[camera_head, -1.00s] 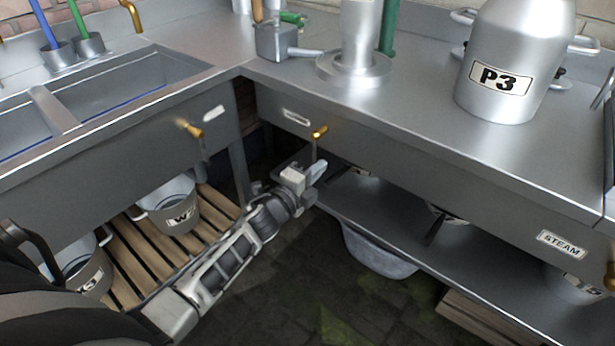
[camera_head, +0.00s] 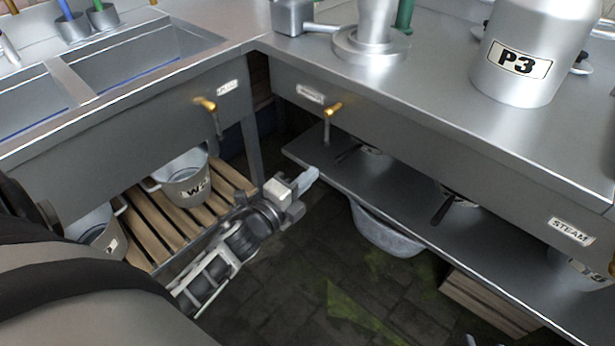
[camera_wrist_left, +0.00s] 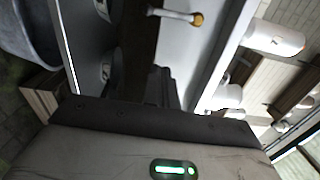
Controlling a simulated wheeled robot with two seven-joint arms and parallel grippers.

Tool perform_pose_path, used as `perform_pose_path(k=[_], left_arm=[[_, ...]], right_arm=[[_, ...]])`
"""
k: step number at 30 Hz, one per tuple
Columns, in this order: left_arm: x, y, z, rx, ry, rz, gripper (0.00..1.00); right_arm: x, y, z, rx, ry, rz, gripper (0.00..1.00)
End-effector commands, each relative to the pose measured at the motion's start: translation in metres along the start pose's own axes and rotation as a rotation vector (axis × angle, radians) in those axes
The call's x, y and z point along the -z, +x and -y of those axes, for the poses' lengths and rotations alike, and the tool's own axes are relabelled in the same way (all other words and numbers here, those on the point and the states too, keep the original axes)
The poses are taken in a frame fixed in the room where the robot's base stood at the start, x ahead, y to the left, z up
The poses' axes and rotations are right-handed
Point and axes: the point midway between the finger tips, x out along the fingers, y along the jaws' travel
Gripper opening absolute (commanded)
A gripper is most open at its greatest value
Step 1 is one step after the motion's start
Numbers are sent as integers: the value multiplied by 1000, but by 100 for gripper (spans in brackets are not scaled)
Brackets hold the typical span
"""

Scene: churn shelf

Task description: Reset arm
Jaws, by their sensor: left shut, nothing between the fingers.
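My left gripper (camera_head: 305,181) is shut and empty. In the head view it hangs over the dark floor, in front of the left end of the lower shelf (camera_head: 385,190) under the right counter. It is apart from the brass-tipped lever (camera_head: 331,112) on that counter's front. In the left wrist view the picture is turned sideways; a lever with a brass knob (camera_wrist_left: 196,19) shows at the top. My right gripper is in neither view.
A sink counter (camera_head: 120,110) stands at left, with a W-marked bucket (camera_head: 183,188) on wooden slats below. A P3 can (camera_head: 527,50) stands on the right counter (camera_head: 430,110). A grey tub (camera_head: 385,235) sits under the shelf. The middle floor (camera_head: 320,290) is clear.

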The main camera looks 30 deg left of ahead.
Motion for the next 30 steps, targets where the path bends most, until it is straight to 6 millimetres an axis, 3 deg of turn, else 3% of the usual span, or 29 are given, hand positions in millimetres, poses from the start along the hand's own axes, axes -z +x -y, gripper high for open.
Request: perform_pose_path(k=[8, 10, 14, 18, 21, 25, 30], left_arm=[[1, 0, 1, -1, -7, 1, 0], [5, -6, 7, -20, -82, 10, 0], [33, -38, 30, -145, -531, 78, 0], [88, -91, 45, -374, -1158, 202, 0], [119, -118, 52, -503, -1436, 274, 0], [141, -136, 55, -594, -1608, 329, 0], [144, -139, 53, -609, -1639, 340, 0]], right_arm=[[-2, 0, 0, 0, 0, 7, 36], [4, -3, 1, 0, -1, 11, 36], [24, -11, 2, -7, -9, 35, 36], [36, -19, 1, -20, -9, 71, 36], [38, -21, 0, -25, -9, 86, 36], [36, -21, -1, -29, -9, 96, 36], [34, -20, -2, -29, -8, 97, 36]])
